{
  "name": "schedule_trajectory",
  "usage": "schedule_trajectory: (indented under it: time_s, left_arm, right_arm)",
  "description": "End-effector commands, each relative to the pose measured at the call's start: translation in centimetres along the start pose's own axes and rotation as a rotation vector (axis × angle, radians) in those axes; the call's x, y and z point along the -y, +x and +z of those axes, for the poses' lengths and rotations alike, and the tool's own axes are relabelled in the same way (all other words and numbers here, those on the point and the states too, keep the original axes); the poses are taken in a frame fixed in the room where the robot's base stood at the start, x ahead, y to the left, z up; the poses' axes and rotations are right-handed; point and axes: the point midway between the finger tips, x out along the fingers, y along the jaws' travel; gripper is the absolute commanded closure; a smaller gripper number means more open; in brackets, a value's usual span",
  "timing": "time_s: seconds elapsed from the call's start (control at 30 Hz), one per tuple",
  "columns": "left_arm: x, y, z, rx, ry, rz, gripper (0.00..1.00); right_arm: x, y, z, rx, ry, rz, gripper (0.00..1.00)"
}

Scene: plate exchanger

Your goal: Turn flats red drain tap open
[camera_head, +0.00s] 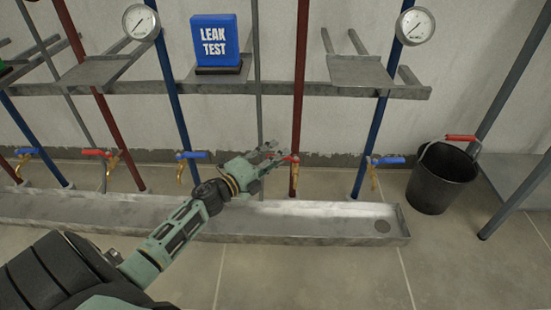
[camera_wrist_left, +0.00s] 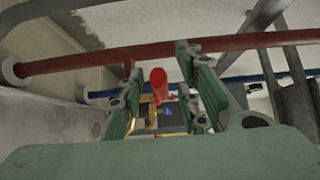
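A brass tap with a red lever handle (camera_head: 288,158) sits on the lower part of the red pipe (camera_head: 298,80) right of the middle in the head view. My left gripper (camera_head: 270,153) is at this tap, its fingers close to the handle and partly hiding it. In the left wrist view, the red handle (camera_wrist_left: 158,85) shows between the two spread fingers of my left gripper (camera_wrist_left: 163,95), nearer the left finger. The fingers are apart and I see no clear grip on it. Whether a finger touches the handle cannot be told. My right gripper is not in view.
Blue-handled taps (camera_head: 192,155) (camera_head: 387,160) flank this one, and another red-handled tap (camera_head: 97,153) is farther left. A metal drain trough (camera_head: 330,225) runs below. A black bucket (camera_head: 440,180) stands at right. A blue leak test sign (camera_head: 214,42) stands on the shelf above.

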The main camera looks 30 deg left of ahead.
Motion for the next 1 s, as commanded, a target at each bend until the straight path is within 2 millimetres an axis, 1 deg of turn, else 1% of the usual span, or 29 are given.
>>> schedule_trajectory:
  time_s: [0.07,0.1,0.43,1.0]
  left_arm:
    - [0.02,-0.02,0.00,0.000,0.000,0.000,0.69]
    - [0.02,-0.02,-0.01,0.000,0.000,0.000,0.71]
    - [0.01,-0.04,-0.02,0.000,-0.001,0.000,0.99]
    - [-0.02,0.07,-0.15,0.002,0.000,0.000,1.00]
  right_arm:
    - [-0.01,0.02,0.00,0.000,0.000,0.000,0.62]
    - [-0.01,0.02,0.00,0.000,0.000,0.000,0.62]
    - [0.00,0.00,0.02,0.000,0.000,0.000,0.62]
    - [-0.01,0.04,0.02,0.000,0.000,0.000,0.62]
